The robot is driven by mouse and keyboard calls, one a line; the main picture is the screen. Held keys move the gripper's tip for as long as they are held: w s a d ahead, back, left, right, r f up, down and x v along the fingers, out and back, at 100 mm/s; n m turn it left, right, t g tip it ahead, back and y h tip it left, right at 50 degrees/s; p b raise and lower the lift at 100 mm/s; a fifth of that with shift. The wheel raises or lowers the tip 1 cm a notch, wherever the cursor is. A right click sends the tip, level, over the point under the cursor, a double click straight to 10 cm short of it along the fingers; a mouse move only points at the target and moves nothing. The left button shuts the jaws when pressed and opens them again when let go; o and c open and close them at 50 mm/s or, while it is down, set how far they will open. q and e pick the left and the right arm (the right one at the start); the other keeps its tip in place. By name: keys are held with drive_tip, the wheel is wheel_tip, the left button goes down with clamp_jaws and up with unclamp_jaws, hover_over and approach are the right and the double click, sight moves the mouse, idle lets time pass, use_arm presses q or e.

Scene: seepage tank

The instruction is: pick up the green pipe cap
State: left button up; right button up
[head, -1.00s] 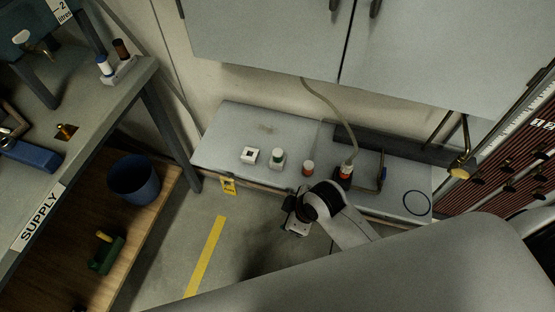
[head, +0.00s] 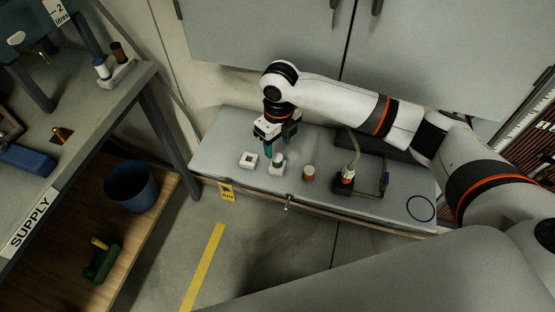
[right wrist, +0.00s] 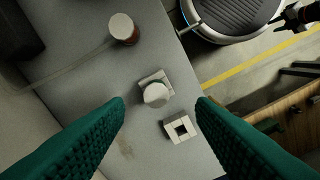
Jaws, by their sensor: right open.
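The green pipe cap (head: 278,157) sits on a small white block on the grey bench, mostly hidden by my gripper in the head view. In the right wrist view, the cap (right wrist: 156,94) shows a pale round top and a thin green edge. My right gripper (head: 277,147) is open above it, green fingers pointing down. In the right wrist view the cap lies between and beyond the fingers, apart from both. What looks like my left gripper (right wrist: 293,18) is small and dark at that view's top right; its jaws are unclear.
An empty white square holder (head: 248,160) stands left of the cap. A red-brown capped piece (head: 308,172) and a hose fitting (head: 345,177) stand to the right. A blue ring (head: 420,208) lies at the bench's right end. Cabinets (head: 270,35) hang above the bench.

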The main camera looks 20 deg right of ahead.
sight(277, 157)
drive_tip(key=shift+w+d+r+n, duration=0.15)
drive_tip(key=shift+w+d+n, duration=0.15)
drive_tip(key=shift+d, duration=0.1)
drive_tip(key=shift+f, duration=0.25)
drive_tip(key=f, duration=0.6)
drive_tip(key=shift+s+a+f, duration=0.1)
drive_tip(key=shift+a+f, duration=0.2)
drive_tip(key=c, duration=1)
